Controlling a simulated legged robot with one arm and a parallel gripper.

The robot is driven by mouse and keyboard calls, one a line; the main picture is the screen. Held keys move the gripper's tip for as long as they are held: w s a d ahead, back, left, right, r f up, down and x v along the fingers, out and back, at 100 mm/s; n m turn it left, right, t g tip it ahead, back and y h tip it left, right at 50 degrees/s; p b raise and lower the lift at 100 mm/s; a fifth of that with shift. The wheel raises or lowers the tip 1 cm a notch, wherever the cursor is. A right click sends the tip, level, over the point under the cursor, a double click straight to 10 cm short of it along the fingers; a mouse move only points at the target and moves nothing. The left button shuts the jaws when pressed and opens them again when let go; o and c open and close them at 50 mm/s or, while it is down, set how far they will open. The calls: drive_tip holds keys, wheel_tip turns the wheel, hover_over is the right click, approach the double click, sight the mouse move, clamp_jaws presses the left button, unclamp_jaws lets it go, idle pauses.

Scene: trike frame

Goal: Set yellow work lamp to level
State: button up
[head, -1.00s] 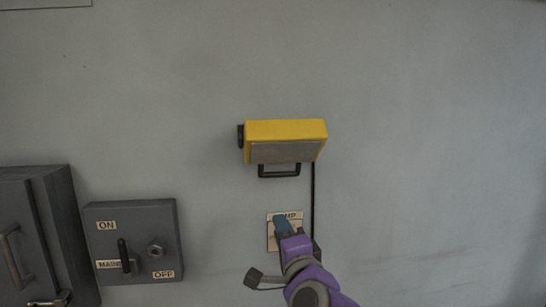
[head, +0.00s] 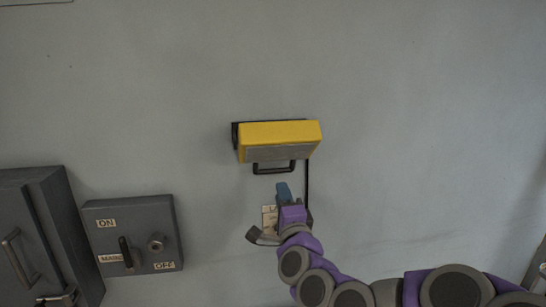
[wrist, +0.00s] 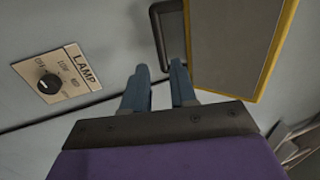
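The yellow work lamp (head: 280,132) is on the wall, its grey front face tipped downward. In the wrist view its grey face and yellow rim (wrist: 271,60) fill the upper right. A dark U-shaped handle (head: 273,168) hangs under the lamp; it also shows in the wrist view (wrist: 158,35). My gripper (head: 283,187) is just below the handle, with blue fingers pointing up. In the wrist view my gripper (wrist: 157,76) has its fingers apart, with nothing between them. The handle ends near the right fingertip; I cannot tell whether they touch.
A LAMP label plate with a black dial (wrist: 50,83) is on the wall, partly hidden behind my gripper in the head view. A dark cable (head: 308,180) runs down from the lamp. A grey ON/OFF switch box (head: 135,215) and a cabinet (head: 40,215) stand left.

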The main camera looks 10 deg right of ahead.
sight(275, 172)
drive_tip(key=p+x, duration=0.7)
drive_tip(key=x, duration=0.4)
drive_tip(key=shift+w+r+p, duration=0.1)
drive_tip(key=shift+p, duration=0.25)
drive_tip(key=shift+w+p, duration=0.3)
drive_tip(key=shift+w, duration=0.25)
drive_tip(key=shift+c, duration=0.4)
drive_tip(key=shift+s, duration=0.1)
clamp_jaws()
